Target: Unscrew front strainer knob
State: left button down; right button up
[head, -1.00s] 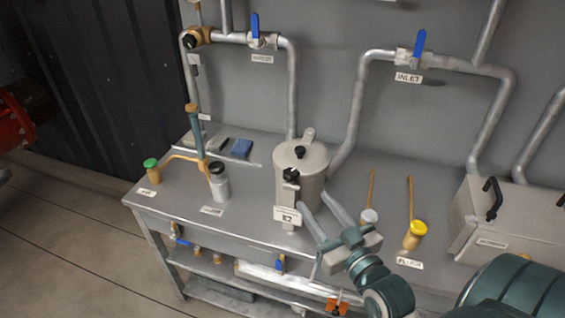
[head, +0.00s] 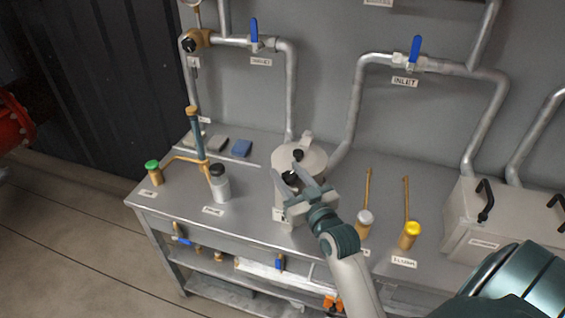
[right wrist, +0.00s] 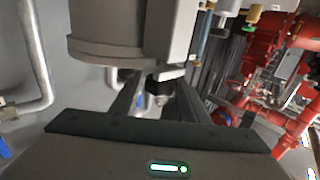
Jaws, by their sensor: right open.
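The strainer (head: 300,158) is a grey cylinder on the metal bench, with a black knob (head: 298,154) on top of its lid. The front strainer knob (head: 290,178) is black and sits on a block at the strainer's front, partly covered by my gripper. My right gripper (head: 286,170) is open, its two fingers reaching up on either side of the front knob. In the right wrist view the dark knob (right wrist: 156,86) shows between the open fingers (right wrist: 158,78); whether they touch it I cannot tell. My left gripper is not in view.
A silver-capped cup (head: 364,222) and a yellow-capped cup (head: 410,234) stand right of the strainer. A black-capped bottle (head: 219,184) and a green-capped jar (head: 153,172) stand left. A grey box (head: 495,220) is at the right. Pipes run along the wall behind.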

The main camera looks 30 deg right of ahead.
aim_at(285, 171)
jog(key=shift+w+d+p, duration=0.15)
jog(key=shift+w+p, duration=0.15)
jog(key=shift+w, duration=1.45)
jog(key=c, duration=0.8)
jog(key=shift+o, duration=0.2)
jog(key=shift+y, duration=0.3)
jog(key=shift+a+n+y+b, duration=0.25)
jog(key=shift+n+y+b, duration=0.25)
jog(key=shift+n+y, duration=0.5)
jog(key=shift+a+r+n+g+y+b, duration=0.1)
jog(key=shift+a+n+g+y+b, duration=0.1)
jog(key=shift+n+y+b, duration=0.55)
jog(key=shift+a+n+g+y+b, duration=0.1)
jog(key=shift+a+n+y+b, duration=0.25)
jog(key=shift+y, duration=0.7)
jog(key=shift+s+d, duration=0.1)
